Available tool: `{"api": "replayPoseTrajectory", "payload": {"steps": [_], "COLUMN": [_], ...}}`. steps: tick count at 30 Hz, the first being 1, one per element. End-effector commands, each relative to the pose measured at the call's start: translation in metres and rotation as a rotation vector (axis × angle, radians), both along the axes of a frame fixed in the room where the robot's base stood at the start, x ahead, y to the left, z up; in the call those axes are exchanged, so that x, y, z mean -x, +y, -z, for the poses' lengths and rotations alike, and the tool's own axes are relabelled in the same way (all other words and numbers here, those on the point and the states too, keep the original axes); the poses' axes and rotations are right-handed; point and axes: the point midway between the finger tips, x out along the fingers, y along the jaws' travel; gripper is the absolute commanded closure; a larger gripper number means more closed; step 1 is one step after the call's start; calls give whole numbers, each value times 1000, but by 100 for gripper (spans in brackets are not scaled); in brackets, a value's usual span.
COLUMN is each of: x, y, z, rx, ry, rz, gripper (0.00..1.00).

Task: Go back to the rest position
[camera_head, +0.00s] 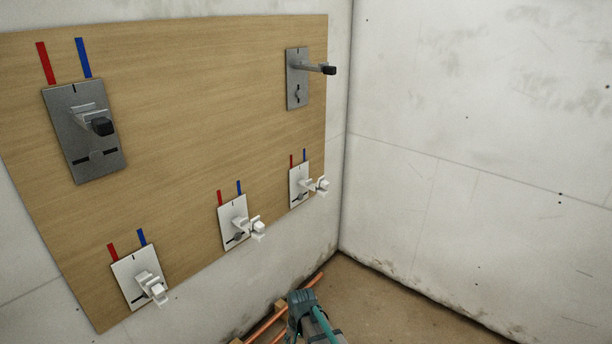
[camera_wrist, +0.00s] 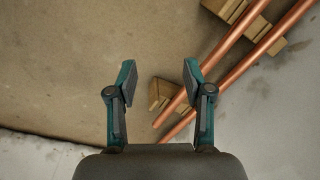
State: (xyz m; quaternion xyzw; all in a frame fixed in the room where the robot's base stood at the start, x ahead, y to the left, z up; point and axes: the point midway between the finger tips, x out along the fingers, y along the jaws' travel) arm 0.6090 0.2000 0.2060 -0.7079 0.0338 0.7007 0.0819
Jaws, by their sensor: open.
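My gripper (camera_wrist: 158,75) is open and empty in the wrist view, its two teal fingers spread apart above the floor. In the head view my arm's end (camera_head: 308,305) shows at the bottom middle, in front of and below the wooden board (camera_head: 200,130). Its fingertips cannot be made out there. It appears apart from the valves on the board. No marker of a rest position shows.
The board carries two grey plates with dark-tipped levers (camera_head: 82,132) (camera_head: 297,78) and three white plates with white valves (camera_head: 136,277) (camera_head: 235,222) (camera_head: 300,185). Copper pipes (camera_wrist: 240,69) lie on wooden blocks (camera_wrist: 160,92) on the floor. The right wall (camera_head: 480,150) is bare.

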Motion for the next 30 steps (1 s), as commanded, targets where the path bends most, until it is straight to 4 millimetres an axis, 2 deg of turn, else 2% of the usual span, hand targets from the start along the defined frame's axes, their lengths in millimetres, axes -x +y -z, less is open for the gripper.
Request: {"api": "replayPoseTrajectory", "payload": {"steps": [1,8,15,23,30], "x": [21,100,183,269,342], "y": [-15,-73,-122,-161,-185], "z": [-15,-32,-65,-116,-174], "rx": [14,54,64,54,41], "ry": [26,145,271,403,513], "rz": [-34,-176,-261,-286,-242], "gripper": [49,49,49,49,49]}}
